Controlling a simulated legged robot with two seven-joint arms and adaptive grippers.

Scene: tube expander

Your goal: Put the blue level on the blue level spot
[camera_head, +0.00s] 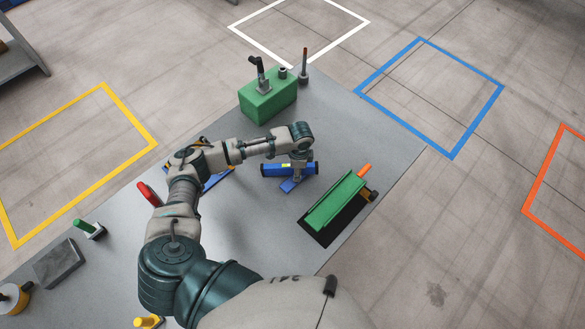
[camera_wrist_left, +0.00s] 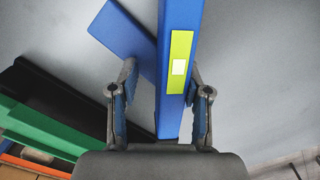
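The blue level (camera_head: 305,169), a bar with a yellow-green window, lies over the grey table. In the left wrist view the level (camera_wrist_left: 179,25) runs lengthwise between the fingers. A flat blue rectangle (camera_head: 289,186), apparently the level spot, shows under it at an angle; it also shows in the left wrist view (camera_wrist_left: 122,30). Whether the level touches it I cannot tell. My left gripper (camera_head: 298,156) is above the level. In the wrist view its fingers (camera_wrist_left: 163,95) straddle the level, with a gap on the left side, so it looks open. My right gripper is out of view.
A green channel-shaped piece (camera_head: 335,202) on a black base (camera_head: 322,232) stands to the right. A green block (camera_head: 266,98) with a black-handled tool stands at the back. A red-handled item (camera_head: 149,194) is left of my arm.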

